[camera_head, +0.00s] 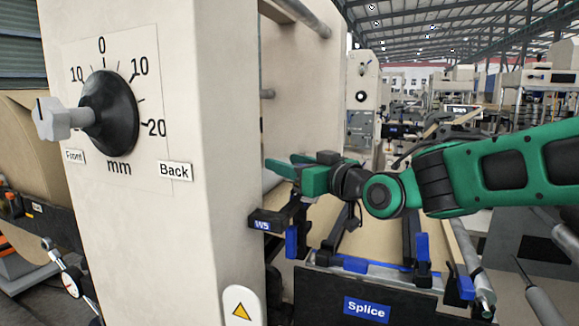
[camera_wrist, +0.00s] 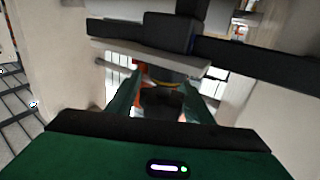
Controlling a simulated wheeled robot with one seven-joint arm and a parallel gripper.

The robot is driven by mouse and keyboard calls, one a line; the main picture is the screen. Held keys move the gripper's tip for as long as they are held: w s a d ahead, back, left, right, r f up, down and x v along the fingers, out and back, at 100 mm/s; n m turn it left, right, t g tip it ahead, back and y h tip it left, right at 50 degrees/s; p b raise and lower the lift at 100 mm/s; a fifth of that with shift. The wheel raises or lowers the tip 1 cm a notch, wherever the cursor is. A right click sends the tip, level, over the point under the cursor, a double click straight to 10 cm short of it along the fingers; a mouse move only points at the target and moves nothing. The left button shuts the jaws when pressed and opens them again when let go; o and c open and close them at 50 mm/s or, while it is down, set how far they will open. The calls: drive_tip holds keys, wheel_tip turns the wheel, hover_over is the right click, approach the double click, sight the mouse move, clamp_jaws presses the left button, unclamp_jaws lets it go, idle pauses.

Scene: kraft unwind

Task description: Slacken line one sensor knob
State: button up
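My gripper (camera_head: 278,164) reaches in from the right in the head view, its green fingers pointing left beside the cream post. In the wrist view its two green fingers (camera_wrist: 158,88) stand apart with a gap between them. Dark and orange parts show in that gap, too blurred to name; I cannot tell whether they touch the fingers. A black bracket with a blue W5 label (camera_head: 262,225) and a blue clamp (camera_head: 291,241) sits below my gripper. I cannot make out which part is the line one sensor knob.
The cream post (camera_head: 215,100) carries a black dial (camera_head: 109,112) with a pale handle and a mm scale. A Splice table (camera_head: 330,297) with blue clamps lies below my arm. In the wrist view, a dark bar (camera_wrist: 250,60) crosses above the fingers.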

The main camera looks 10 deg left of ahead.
drive_tip(key=c, duration=0.6)
drive_tip(key=shift+c, duration=0.2)
drive_tip(key=shift+s+a+f+n+g+y, duration=0.1)
drive_tip(key=shift+s+n+g+y, duration=0.1)
drive_tip(key=shift+n+g+y, duration=0.4)
drive_tip(key=shift+s+a+r+n+g+y, duration=0.15)
drive_tip(key=shift+s+n+g+y, duration=0.15)
drive_tip(key=shift+n+g, duration=0.6)
drive_tip(key=shift+s+a+f+n+g+y, duration=0.15)
drive_tip(key=shift+n+g+y, duration=0.3)
drive_tip(key=shift+g, duration=0.65)
drive_tip(key=shift+d, duration=0.1)
drive_tip(key=o, duration=1.1)
drive_tip(key=shift+c, duration=0.2)
